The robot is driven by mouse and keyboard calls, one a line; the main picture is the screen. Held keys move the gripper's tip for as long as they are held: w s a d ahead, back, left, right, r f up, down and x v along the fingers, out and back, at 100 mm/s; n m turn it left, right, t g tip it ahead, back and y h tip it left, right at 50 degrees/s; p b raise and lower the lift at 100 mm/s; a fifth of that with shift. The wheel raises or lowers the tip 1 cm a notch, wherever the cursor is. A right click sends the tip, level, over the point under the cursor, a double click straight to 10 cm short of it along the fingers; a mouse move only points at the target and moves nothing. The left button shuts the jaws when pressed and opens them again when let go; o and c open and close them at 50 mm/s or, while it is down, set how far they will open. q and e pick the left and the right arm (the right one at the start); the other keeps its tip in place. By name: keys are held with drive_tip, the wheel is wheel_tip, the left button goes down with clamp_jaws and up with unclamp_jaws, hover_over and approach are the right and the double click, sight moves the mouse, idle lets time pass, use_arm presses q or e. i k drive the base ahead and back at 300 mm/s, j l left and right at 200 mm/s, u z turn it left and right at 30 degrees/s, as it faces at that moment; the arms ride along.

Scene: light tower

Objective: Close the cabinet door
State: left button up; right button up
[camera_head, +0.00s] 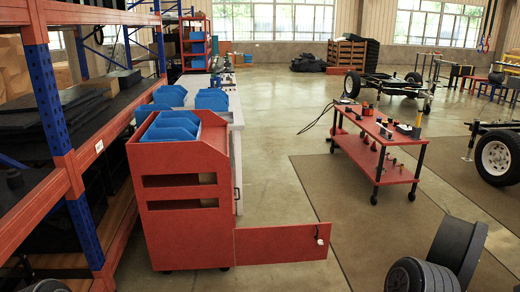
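The red cabinet (180,213) stands left of centre on small casters, with two open slots in its front. Its door (275,244), a low red panel, stands open, swung out to the right near the floor. A small handle (319,236) with a pale part is near the door's free right end. The cabinet's inside behind the door is not visible. Dark, rounded parts at the bottom edge, right and left, look like my arms. Neither gripper's fingers show, and nothing touches the door.
Blue bins (172,126) sit on top of the cabinet. A blue and orange shelf rack (66,160) stands close on the left. A red wheeled cart (380,155) with tools is at right. Floor mats (350,215) lie clear in front of the cart.

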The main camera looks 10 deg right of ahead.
sight(277, 245)
drive_tip(key=i+z, duration=0.15)
drive_tip(key=i, duration=0.35)
drive_tip(key=i+z, duration=0.15)
drive_tip(key=i, duration=0.35)
drive_tip(key=i+j+z, duration=0.2)
drive_tip(key=i, duration=0.25)
